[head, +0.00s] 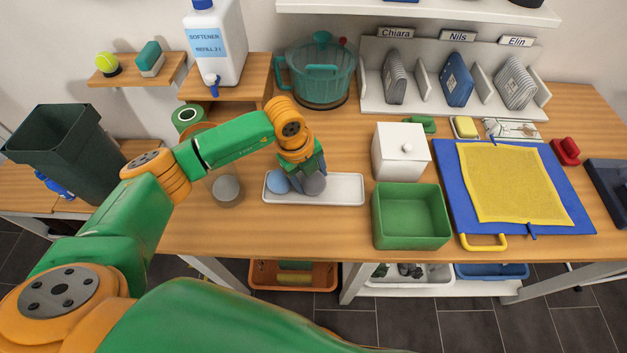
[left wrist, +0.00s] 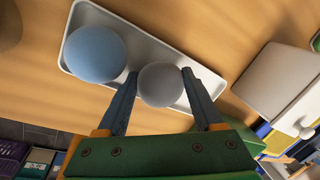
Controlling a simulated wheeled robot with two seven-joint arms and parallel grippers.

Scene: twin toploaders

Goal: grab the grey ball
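The grey ball (head: 315,183) is at the middle of a white tray (head: 345,188) on the table, to the right of a light blue ball (head: 278,182). My left gripper (head: 306,174) is lowered over the tray. In the left wrist view the grey ball (left wrist: 161,84) sits between the two fingertips, with one finger close on each side. I cannot tell whether both fingers press on it. The blue ball (left wrist: 95,54) lies outside the fingers, close to the left one. My right gripper is not in view.
A green open bin (head: 410,216) and a white lidded box (head: 400,152) stand right of the tray. A grey round cup (head: 227,190) stands to its left. A teal pot (head: 318,75) is behind. A blue board with yellow cloth (head: 510,185) lies at the right.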

